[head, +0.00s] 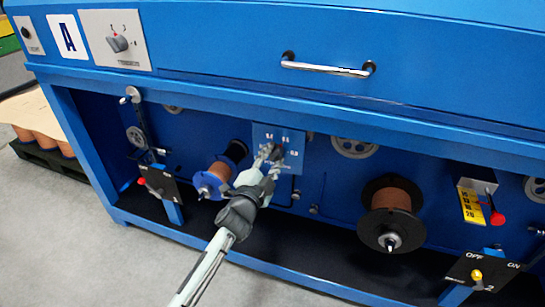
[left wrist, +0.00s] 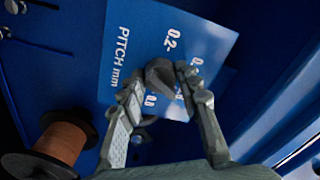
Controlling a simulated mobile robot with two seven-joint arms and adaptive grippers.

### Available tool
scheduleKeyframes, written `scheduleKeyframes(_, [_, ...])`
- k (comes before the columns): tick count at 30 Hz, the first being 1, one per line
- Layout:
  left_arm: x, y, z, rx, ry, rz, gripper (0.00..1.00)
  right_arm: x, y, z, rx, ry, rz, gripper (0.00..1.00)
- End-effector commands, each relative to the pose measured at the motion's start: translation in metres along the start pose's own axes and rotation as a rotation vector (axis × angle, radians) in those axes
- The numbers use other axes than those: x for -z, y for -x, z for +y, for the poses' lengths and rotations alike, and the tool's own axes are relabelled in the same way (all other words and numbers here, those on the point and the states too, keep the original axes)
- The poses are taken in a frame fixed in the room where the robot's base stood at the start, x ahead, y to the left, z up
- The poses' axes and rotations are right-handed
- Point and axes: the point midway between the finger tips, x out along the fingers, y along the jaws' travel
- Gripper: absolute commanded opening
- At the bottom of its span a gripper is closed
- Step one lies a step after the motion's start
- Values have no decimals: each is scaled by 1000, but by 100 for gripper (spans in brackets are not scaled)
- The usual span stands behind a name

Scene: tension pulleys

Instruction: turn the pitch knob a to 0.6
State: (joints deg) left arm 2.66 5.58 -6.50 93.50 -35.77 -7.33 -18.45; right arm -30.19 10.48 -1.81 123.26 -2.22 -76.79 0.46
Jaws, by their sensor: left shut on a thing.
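The pitch knob (left wrist: 163,74) is a dark grey knob on a blue plate (left wrist: 140,40) printed "PITCH mm" with a scale. The "0.2" mark is readable, and other marks are partly covered by the fingers. In the head view the plate (head: 262,133) sits on the machine's recessed blue panel. My left gripper (left wrist: 160,84) has its two fingers on either side of the knob, shut on it; it also shows in the head view (head: 270,158). The knob's exact pointer reading is hidden. My right gripper is in neither view.
Copper wire spools flank the plate: one at left (head: 216,174) and a larger one at right (head: 392,197). A blue overhang with a drawer handle (head: 327,69) lies above. Panel A with another knob (head: 118,43) is upper left.

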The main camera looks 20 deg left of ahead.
Motion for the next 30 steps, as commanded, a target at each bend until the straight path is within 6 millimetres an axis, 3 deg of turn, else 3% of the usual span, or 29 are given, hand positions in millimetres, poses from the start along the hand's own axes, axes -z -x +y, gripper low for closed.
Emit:
scheduleKeyframes(11, [0, 0, 0, 0, -4, 0, 4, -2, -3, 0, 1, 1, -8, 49])
scheduleKeyframes(12, [0, 0, 0, 0, -4, 0, 34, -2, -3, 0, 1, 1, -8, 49])
scheduleKeyframes(17, [0, 0, 0, 0, -3, 0, 54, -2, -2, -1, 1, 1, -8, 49])
scheduleKeyframes(26, [0, 1, 0, 0, -3, 0, 54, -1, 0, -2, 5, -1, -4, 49])
scheduleKeyframes(30, [-1, 14, 1, -1, -3, -1, 54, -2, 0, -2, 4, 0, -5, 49])
